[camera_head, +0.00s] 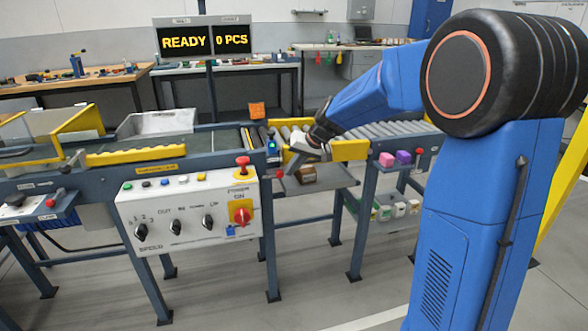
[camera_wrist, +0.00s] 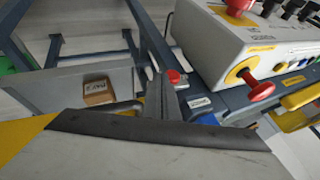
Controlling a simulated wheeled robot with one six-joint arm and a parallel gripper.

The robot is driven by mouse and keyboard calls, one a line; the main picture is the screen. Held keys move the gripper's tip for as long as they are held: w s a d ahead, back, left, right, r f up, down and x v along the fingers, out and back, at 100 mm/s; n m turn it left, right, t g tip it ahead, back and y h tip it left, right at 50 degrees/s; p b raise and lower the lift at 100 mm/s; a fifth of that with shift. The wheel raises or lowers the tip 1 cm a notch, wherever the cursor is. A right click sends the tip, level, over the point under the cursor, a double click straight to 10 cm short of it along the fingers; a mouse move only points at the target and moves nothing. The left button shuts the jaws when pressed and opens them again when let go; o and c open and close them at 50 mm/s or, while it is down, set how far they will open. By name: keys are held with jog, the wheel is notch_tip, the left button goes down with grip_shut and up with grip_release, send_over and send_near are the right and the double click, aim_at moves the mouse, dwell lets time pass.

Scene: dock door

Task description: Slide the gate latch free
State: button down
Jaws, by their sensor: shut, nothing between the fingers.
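My gripper (camera_head: 294,160) is shut and empty, reaching down at the gap between the belt and the roller section. Its narrow grey fingers (camera_wrist: 160,98) also show in the wrist view. A small red knob (camera_head: 279,172) sits on the frame just below and left of the fingertips; in the wrist view the red knob (camera_wrist: 173,76) is close beside the fingers. I cannot tell whether they touch. A yellow panel (camera_head: 350,150) stands along the rollers just right of my gripper. No part is clearly recognisable as the gate latch; my gripper and wrist hide some of this area.
A white control box (camera_head: 190,210) with knobs and a red stop button (camera_head: 242,162) stands left of my gripper. A brown box (camera_head: 306,174) lies on a low tray under the rollers. Pink and purple blocks (camera_head: 387,159) sit on a shelf to the right.

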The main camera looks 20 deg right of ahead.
aim_at(278, 174)
jog(key=shift+a, duration=1.65)
